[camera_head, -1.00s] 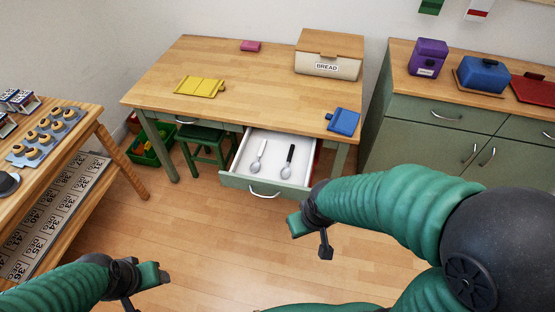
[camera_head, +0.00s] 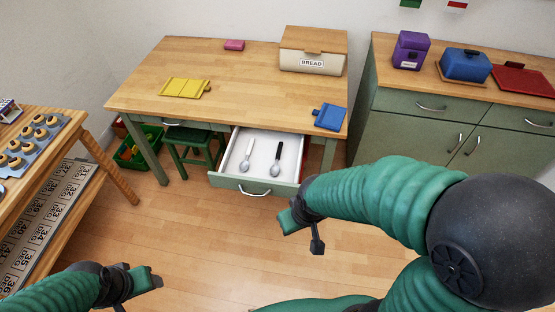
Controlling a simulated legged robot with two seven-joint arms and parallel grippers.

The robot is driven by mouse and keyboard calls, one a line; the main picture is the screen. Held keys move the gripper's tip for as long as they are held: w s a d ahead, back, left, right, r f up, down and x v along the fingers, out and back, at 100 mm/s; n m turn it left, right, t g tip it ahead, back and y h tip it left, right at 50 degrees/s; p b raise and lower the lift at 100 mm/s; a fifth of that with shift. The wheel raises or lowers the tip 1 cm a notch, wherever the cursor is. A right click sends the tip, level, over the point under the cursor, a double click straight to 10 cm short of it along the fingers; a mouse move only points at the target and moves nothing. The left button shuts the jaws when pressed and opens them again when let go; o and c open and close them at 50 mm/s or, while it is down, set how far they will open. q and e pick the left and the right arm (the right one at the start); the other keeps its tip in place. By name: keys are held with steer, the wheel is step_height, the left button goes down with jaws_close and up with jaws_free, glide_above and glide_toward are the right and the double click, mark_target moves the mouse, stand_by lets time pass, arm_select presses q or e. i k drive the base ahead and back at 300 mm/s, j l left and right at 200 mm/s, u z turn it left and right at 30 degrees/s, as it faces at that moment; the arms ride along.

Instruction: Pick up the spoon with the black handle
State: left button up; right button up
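The spoon with the black handle (camera_head: 277,158) lies in the open drawer (camera_head: 252,185) of the wooden table. Its handle points away from me and its bowl lies toward the drawer front. A spoon with a white handle (camera_head: 247,154) lies to its left, apart from it. My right gripper (camera_head: 301,232) is empty, in front of and to the right of the drawer, with its fingers spread apart. My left gripper (camera_head: 140,291) is empty at the lower left, far from the drawer, and its fingers also look spread; part of it is cut off by the bottom edge.
The table (camera_head: 245,90) holds a bread box (camera_head: 312,62), a yellow board (camera_head: 185,88) and a blue board (camera_head: 330,117). A green stool (camera_head: 194,145) stands beneath. A green cabinet (camera_head: 410,125) is at right, a shelf unit (camera_head: 103,160) at left. Floor before the drawer is clear.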

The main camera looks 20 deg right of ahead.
mark_target(275, 170)
steer(key=i+z, duration=0.3)
steer(key=i, duration=0.25)
steer(key=i+j+z, duration=0.15)
steer(key=i+z, duration=0.15)
steer(key=i, duration=0.3)
